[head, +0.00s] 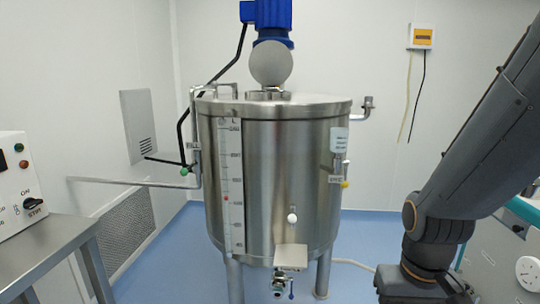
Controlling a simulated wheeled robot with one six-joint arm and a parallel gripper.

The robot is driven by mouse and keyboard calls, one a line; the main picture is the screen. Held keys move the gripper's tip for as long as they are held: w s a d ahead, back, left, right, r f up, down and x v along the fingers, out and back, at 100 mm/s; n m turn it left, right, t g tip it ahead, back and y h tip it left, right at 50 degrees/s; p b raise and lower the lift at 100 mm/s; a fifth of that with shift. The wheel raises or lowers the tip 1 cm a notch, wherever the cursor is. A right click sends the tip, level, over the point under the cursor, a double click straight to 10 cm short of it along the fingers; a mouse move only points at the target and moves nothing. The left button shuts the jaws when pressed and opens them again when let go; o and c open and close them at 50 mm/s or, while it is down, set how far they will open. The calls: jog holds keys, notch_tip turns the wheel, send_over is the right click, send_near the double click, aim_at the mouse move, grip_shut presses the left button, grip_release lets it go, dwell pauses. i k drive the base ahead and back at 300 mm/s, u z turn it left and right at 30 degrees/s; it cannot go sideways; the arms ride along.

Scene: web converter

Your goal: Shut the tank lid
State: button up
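The steel tank (285,180) stands upright in the middle of the head view on several legs. Its broad top (325,102) lies flat on the body. A round grey disc (271,64), which looks like the raised tank lid, stands upright above the top, in front of a blue motor unit. A small raised fitting or opening rim (267,95) shows just below the disc; its inside is hidden. My arm comes down the right side of the view, apart from the tank. My gripper is not in view.
The blue motor (270,14) rises above the tank. Bent pipes (194,135) and a long bar (120,182) stick out on the left; a short pipe (365,108) on the right. A control box (28,185) on a steel table (50,262) is at left. A valve (280,285) hangs below.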

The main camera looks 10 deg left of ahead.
aim_at(271, 63)
jog(key=z, duration=0.35)
jog(key=k, duration=0.45)
jog(key=z, duration=1.1)
jog(key=i, duration=1.15)
jog(key=u, duration=1)
jog(key=i, duration=0.7)
jog(key=u, duration=0.8)
